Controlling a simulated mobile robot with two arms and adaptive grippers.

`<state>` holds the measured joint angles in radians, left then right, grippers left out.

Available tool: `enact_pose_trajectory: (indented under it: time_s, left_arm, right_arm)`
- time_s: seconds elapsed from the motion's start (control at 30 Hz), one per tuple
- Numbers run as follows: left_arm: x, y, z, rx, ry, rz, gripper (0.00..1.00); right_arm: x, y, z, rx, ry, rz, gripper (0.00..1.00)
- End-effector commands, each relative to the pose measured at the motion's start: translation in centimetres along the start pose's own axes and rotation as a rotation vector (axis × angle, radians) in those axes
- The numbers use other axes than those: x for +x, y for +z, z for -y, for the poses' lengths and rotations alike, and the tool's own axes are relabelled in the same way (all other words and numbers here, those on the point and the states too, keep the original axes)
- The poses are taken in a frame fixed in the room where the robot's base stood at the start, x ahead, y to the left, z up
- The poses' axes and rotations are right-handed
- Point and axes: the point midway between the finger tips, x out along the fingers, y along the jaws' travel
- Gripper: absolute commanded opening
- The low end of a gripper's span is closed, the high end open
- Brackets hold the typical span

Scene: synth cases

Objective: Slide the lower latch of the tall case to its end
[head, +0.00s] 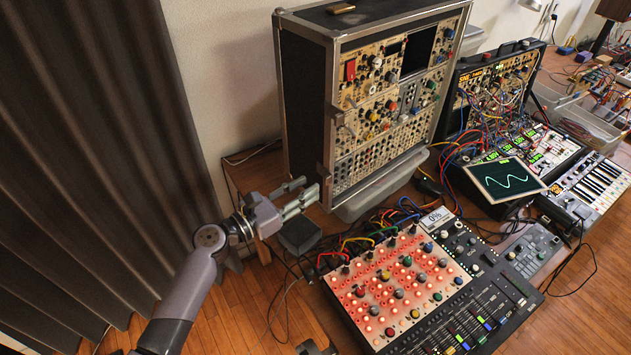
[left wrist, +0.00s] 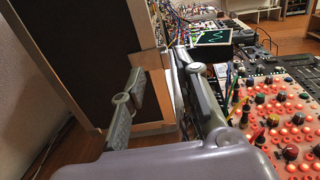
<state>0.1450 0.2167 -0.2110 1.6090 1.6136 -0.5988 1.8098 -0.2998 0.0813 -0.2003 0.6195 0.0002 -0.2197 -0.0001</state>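The tall case (head: 309,95), black with metal edging and a front full of modules, stands against the wall. Its dark side fills the left of the left wrist view (left wrist: 80,50). A small tab (head: 323,171) low on its left front edge looks like the lower latch; its slide position is too small to tell. My left gripper (head: 311,186) is in front of the case's lower left corner, fingers apart and nothing between them. In the left wrist view the open fingers (left wrist: 166,78) point toward the case's front edge; contact is not visible. A grey part at the bottom edge may be my right gripper.
A mixer with a lit red panel (head: 385,290) and patch cables lies right of my left gripper. A small dark box (head: 299,236) sits just below the fingers. A screen (head: 505,180) and keyboard (head: 597,186) stand farther right.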

Motion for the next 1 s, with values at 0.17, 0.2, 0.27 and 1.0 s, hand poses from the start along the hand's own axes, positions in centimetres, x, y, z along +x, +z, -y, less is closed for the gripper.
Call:
enact_pose_trajectory:
  time_s: [0.17, 0.2, 0.27, 1.0]
  left_arm:
    - [-3.9, -0.1, 0.0, -0.001, 0.001, -0.002, 0.28]
    - [-4.6, -0.1, 0.0, -0.001, 0.0, -0.002, 0.28]
    - [-5.5, -0.1, 0.0, 0.0, 0.0, -0.002, 0.28]
    - [-7.2, -0.1, 0.0, 0.002, 0.001, -0.001, 0.28]
  right_arm:
    - [0.0, 0.0, 0.1, 0.0, -0.001, 0.0, 0.31]
    - [0.0, 0.0, 0.1, 0.001, -0.001, 0.0, 0.31]
    - [0.0, 0.0, 0.1, 0.001, -0.001, 0.0, 0.31]
    - [0.0, 0.0, 0.1, 0.001, -0.001, 0.0, 0.31]
